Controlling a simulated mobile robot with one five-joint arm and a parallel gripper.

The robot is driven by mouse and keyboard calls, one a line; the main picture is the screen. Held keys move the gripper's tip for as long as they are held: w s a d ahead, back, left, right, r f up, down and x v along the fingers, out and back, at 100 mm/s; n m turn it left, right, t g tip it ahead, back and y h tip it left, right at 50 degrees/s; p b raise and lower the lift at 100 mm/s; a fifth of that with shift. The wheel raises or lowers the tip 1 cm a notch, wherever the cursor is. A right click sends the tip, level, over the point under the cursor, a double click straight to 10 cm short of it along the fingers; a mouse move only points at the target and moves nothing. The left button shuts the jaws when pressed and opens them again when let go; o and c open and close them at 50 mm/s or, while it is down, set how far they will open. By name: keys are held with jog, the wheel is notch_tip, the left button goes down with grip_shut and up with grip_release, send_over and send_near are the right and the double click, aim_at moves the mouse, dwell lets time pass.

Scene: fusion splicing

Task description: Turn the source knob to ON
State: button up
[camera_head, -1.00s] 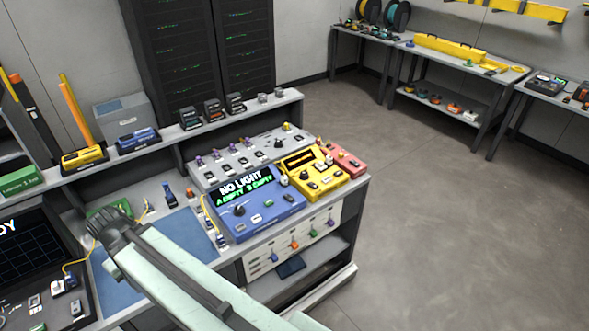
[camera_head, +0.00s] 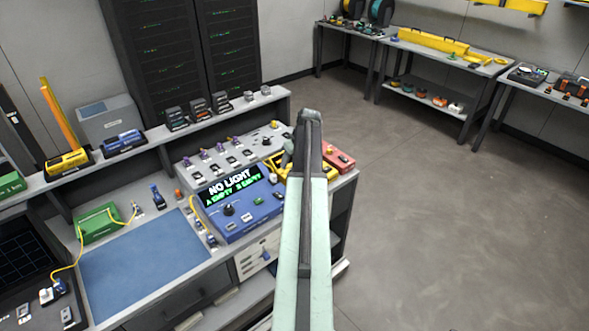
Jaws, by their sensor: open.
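A blue device (camera_head: 240,205) on the bench has a lit screen reading NO LIGHT, A EMPTY, B EMPTY, and a dark round knob (camera_head: 228,210) on its front. A yellow device (camera_head: 272,168) to its right is mostly hidden behind my arm. I cannot make out which knob is the source knob or its ON mark. My gripper (camera_head: 309,122) is at the far end of my raised arm, in front of the yellow and red devices in the picture. Its fingers are hard to make out. It appears to hold nothing and its distance to the devices is unclear.
A red device (camera_head: 338,160) stands right of my arm. A grey panel (camera_head: 222,155) with several connectors and a dark knob lies behind the blue device. A blue mat (camera_head: 145,265) and a green box (camera_head: 97,222) are on the left. The floor at right is clear.

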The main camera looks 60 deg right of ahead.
jog(key=d+f+b, duration=0.1)
jog(key=f+b, duration=0.1)
jog(key=d+f+b, duration=0.1)
jog(key=f+b, duration=0.2)
jog(key=d+f+b, duration=0.1)
jog(key=f+b, duration=0.1)
jog(key=shift+w+d+f, duration=0.2)
jog(key=shift+w+d, duration=0.05)
jog(key=shift+w, duration=0.05)
jog(key=shift+r, duration=0.15)
